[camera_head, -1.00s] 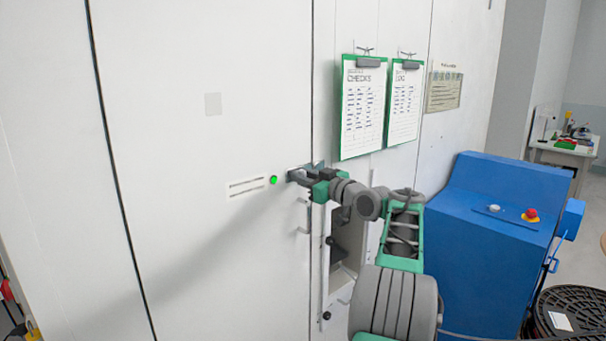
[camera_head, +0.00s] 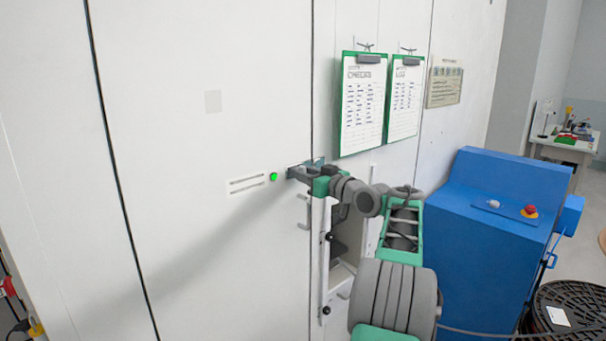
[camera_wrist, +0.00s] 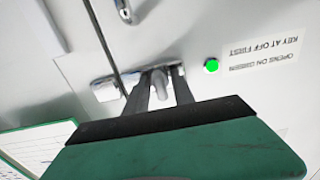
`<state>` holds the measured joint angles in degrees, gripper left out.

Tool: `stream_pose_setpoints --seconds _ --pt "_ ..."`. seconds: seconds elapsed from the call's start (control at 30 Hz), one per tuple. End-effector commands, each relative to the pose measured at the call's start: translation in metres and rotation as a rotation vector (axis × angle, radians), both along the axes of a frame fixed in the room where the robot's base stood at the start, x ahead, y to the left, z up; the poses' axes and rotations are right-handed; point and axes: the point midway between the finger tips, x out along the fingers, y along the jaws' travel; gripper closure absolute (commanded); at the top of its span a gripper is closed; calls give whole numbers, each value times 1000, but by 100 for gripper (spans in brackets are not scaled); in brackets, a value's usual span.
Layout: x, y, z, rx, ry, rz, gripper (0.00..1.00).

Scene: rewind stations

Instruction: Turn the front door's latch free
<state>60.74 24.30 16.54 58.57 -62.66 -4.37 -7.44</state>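The front door (camera_head: 220,240) is a large white panel, and it looks closed at the dark seam on its right. The latch (camera_wrist: 160,82) is a small grey metal piece at that seam, on a metal plate (camera_wrist: 103,88). My gripper (camera_head: 293,173) is at the latch, and in the head view it hides most of it. In the wrist view my gripper's two dark fingers (camera_wrist: 161,85) stand apart, one on each side of the latch. I cannot tell whether they press on it. A lit green lamp (camera_head: 273,177) is on the door left of the latch.
A metal pull handle (camera_wrist: 123,9) is near the latch. Two green clipboards (camera_head: 363,105) hang on the wall to the right. An open recess (camera_head: 347,235) is below my forearm. A blue console (camera_head: 490,235) with a red button (camera_head: 530,210) stands at the right.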

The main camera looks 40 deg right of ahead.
Motion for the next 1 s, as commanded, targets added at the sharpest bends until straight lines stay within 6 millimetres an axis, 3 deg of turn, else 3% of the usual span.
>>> stream_pose_setpoints --seconds 0.33,0.7,1.0 --pt "-5 -1 -1 -1 0 -1 65" --pt "-72 -3 -2 -1 0 -2 65" --pt "-78 -2 0 0 0 0 65"
